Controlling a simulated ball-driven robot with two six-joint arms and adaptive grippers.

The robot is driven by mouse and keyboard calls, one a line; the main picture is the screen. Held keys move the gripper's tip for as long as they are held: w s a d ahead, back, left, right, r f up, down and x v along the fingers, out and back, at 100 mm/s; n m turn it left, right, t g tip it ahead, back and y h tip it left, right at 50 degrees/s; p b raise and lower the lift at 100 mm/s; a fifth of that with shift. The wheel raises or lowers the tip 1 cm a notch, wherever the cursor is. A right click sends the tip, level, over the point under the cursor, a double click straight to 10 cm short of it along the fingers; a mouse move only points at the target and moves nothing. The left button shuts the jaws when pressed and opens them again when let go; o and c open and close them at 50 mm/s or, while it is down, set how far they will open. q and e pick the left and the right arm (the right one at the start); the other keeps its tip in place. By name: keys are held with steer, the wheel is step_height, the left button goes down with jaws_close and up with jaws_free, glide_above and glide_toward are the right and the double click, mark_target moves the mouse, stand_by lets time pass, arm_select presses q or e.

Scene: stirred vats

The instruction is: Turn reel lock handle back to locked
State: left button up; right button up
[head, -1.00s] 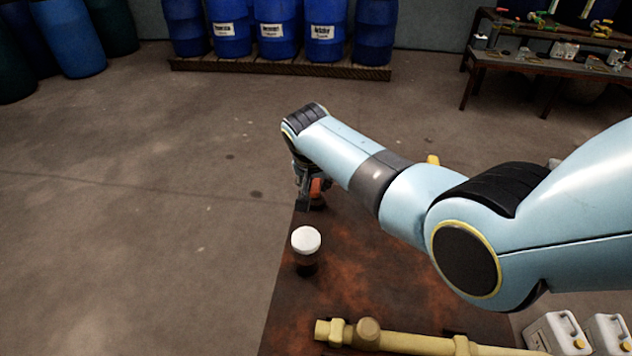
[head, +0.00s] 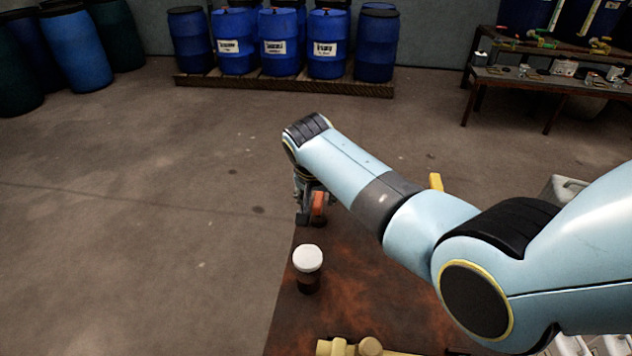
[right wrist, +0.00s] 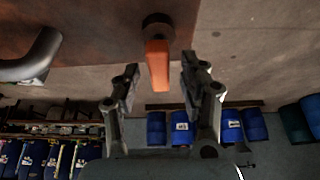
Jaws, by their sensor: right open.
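The orange reel lock handle (right wrist: 158,66) sticks out from a dark round pivot (right wrist: 157,24) at the edge of the rusty brown surface in the right wrist view. In the head view the orange handle (head: 318,204) shows at the far end of the rusty table, partly behind my gripper. My right gripper (right wrist: 159,72) is open. Its two fingers stand on either side of the handle's free end, with a visible gap on each side. In the head view my right gripper (head: 303,208) points down beside the handle. My left gripper is not in view.
A white-capped dark jar (head: 308,259) stands on the rusty table (head: 345,300), nearer than the handle. A yellow pipe (head: 368,347) lies at the near edge. A curved grey metal bar (right wrist: 35,58) shows in the wrist view. Open floor lies left; blue barrels (head: 280,45) stand far back.

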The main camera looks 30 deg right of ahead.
steer(key=v, duration=1)
steer(key=shift+s, duration=0.15)
